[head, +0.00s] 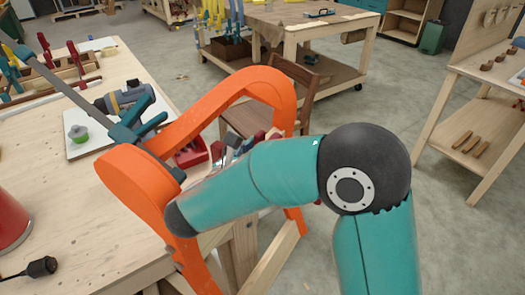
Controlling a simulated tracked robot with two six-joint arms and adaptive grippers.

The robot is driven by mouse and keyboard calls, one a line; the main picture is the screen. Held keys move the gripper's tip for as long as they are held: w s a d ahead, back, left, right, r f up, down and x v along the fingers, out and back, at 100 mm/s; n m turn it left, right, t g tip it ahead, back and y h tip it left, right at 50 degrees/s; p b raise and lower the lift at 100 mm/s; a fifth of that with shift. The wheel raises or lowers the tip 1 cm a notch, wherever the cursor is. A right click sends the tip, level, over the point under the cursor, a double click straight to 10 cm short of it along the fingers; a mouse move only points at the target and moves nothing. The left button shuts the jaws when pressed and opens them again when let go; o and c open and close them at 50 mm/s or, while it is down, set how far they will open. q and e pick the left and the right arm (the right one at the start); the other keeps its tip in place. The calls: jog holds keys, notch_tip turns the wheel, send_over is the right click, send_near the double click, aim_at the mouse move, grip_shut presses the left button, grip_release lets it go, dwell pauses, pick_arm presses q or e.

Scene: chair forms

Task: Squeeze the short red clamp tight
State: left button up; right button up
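An orange bent chair form (140,185) stands at the bench's right edge, its loop rising to the right. Small red parts (262,135) show at the inner side of the form, just above my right arm; they may belong to the short red clamp, but most of it is hidden. Grey and dark parts (230,152) beside them may be part of my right gripper; its fingers cannot be made out. My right arm crosses in front of the form. A long steel bar clamp with teal jaws (135,130) lies across the form's left part. My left gripper is not in view.
A brown chair (270,95) stands behind the form. Floor is open at right.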

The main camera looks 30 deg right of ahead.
jog(key=shift+f, duration=0.45)
grip_shut()
jog(key=shift+s+a+f+b, duration=0.1)
jog(key=shift+b, duration=0.2)
jog(key=o, duration=1)
grip_release()
jog(key=shift+w+r+p, duration=0.25)
jog(key=shift+r+p, duration=0.05)
jog(key=shift+r, duration=0.1)
